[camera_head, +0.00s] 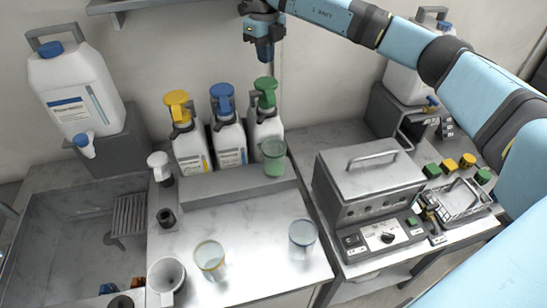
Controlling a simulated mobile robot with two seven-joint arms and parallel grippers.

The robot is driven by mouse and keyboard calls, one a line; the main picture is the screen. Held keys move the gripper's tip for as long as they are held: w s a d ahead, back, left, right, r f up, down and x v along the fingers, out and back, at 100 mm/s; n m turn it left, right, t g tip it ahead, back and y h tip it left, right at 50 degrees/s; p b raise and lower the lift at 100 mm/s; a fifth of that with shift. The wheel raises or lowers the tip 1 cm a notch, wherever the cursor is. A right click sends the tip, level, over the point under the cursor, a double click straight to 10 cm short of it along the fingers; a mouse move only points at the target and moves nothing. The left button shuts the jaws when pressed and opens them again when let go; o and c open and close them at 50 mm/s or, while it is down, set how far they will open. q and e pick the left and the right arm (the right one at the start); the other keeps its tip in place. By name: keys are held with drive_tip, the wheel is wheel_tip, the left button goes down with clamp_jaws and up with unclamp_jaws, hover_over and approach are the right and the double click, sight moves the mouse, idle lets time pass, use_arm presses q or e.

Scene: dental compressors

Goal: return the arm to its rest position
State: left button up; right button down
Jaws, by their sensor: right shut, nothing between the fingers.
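My right arm (395,40) reaches in from the right edge across the top of the view. Its blue and black right gripper (265,52) points down near the wall, above the green-topped bottle (266,120). The gripper is shut and empty. It appears apart from the bottles, though its exact height above them is hard to judge. My left gripper is not in view.
Yellow-topped (188,140) and blue-topped (227,130) bottles stand on a raised ledge beside a green-filled cup (273,158). Two clear cups (210,258) (303,236) and a white mug (166,280) stand in front. A metal box unit (370,185) is at right, a sink (75,240) at left.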

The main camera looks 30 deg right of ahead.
wheel_tip(320, 180, up, 3)
drive_tip(key=shift+f+p, duration=0.2)
drive_tip(key=shift+p, duration=0.25)
